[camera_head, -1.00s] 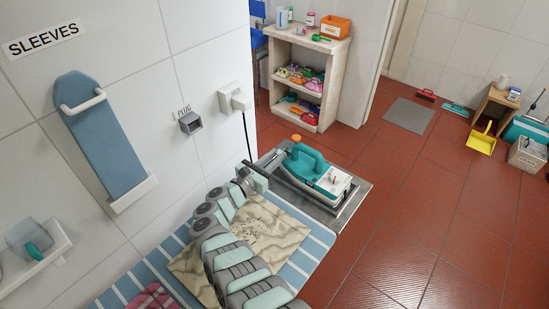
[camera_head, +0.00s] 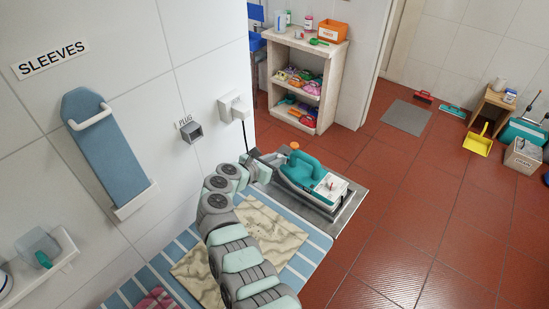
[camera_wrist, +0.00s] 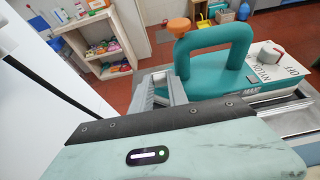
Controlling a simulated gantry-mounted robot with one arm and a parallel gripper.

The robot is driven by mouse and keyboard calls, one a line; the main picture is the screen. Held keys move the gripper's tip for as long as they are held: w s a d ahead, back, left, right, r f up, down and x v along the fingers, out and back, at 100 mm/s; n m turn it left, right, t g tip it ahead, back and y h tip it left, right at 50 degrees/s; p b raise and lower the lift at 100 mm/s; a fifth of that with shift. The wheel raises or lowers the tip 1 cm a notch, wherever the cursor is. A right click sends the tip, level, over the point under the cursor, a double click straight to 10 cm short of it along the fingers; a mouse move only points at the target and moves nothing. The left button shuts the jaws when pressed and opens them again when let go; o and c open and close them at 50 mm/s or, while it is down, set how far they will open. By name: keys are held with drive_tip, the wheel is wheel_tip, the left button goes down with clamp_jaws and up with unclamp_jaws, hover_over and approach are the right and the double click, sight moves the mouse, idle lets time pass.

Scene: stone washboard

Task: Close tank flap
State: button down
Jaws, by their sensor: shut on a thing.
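The iron (camera_head: 318,178) has a teal body and handle and rests on a metal plate (camera_head: 346,212). In the wrist view its teal handle (camera_wrist: 217,45) arches at upper middle, beside a white panel marked NYLON and OFF. An orange knob-like part (camera_wrist: 180,27) stands up at the handle's left end; it shows in the head view (camera_head: 294,146). I cannot tell whether this is the tank flap. My gripper (camera_wrist: 166,88) is at the iron's left end, below the orange part, with its fingers close together. Its housing hides the fingertips' contact, so what it grips is unclear.
A patterned cloth (camera_head: 270,228) lies on the striped blue board (camera_head: 308,240) under my arm. A shelf (camera_head: 306,72) stands behind. The red floor at right is mostly clear.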

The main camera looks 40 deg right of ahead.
drive_tip(key=shift+w+d+r+g+y+p, duration=0.15)
drive_tip(key=shift+d+r+y+p, duration=0.15)
drive_tip(key=shift+y, duration=0.45)
drive_tip(key=shift+s+d+r+g+y+p, duration=0.15)
drive_tip(key=shift+d+y+p, duration=0.15)
drive_tip(key=shift+y, duration=0.45)
drive_tip(key=shift+w+f, duration=0.1)
drive_tip(key=c, duration=1.3)
unclamp_jaws()
